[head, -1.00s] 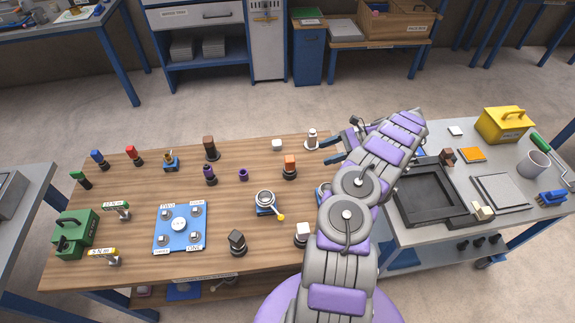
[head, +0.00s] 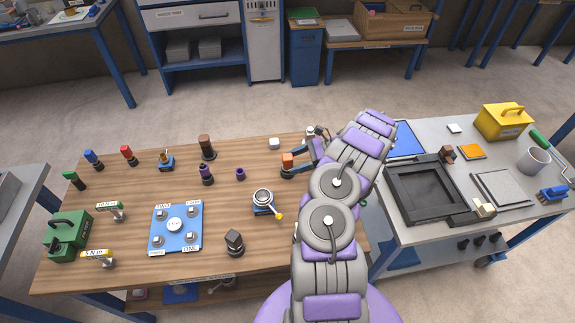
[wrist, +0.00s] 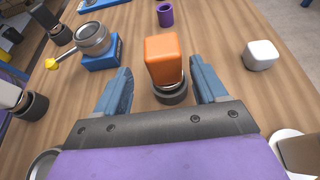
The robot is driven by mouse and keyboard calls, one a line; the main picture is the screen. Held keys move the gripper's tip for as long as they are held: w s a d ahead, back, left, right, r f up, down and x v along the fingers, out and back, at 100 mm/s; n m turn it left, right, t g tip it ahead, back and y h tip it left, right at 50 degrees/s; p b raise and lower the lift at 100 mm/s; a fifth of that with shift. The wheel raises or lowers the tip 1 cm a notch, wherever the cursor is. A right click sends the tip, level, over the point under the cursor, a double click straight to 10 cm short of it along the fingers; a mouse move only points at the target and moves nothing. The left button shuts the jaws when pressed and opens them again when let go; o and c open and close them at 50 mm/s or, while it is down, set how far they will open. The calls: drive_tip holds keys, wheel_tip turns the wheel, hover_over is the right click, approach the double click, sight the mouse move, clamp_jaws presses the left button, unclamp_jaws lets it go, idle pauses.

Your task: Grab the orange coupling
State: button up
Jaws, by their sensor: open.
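The orange coupling (wrist: 163,62) stands upright in a black round base on the wooden table, near the middle of the wrist view. In the head view the orange coupling (head: 287,160) shows just left of my gripper. My gripper (wrist: 162,82) is open, with one blue finger on each side of the coupling and its base. Gaps show between the fingers and the coupling, so it is not held. In the head view my gripper (head: 300,160) is partly hidden by my arm.
A white block (wrist: 261,55) lies to the right, and a purple ring (wrist: 165,14) stands beyond the coupling. A silver round device on a blue base (wrist: 97,46) is to the left. Other parts on black bases stand around the wooden table (head: 130,195).

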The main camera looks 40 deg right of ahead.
sight(285, 165)
drive_tip(key=x, duration=0.1)
drive_tip(key=b+x, duration=0.1)
drive_tip(key=x, duration=0.2)
drive_tip(key=shift+w+d+f+b, duration=0.1)
drive_tip(key=shift+w+f+b, duration=0.2)
drive_tip(key=shift+f+b, duration=0.05)
drive_tip(key=shift+w+a+f, duration=0.1)
drive_tip(key=shift+w+a, duration=0.15)
drive_tip(key=shift+a, duration=0.1)
drive_tip(key=shift+c, duration=0.3)
drive_tip(key=c, duration=1.1)
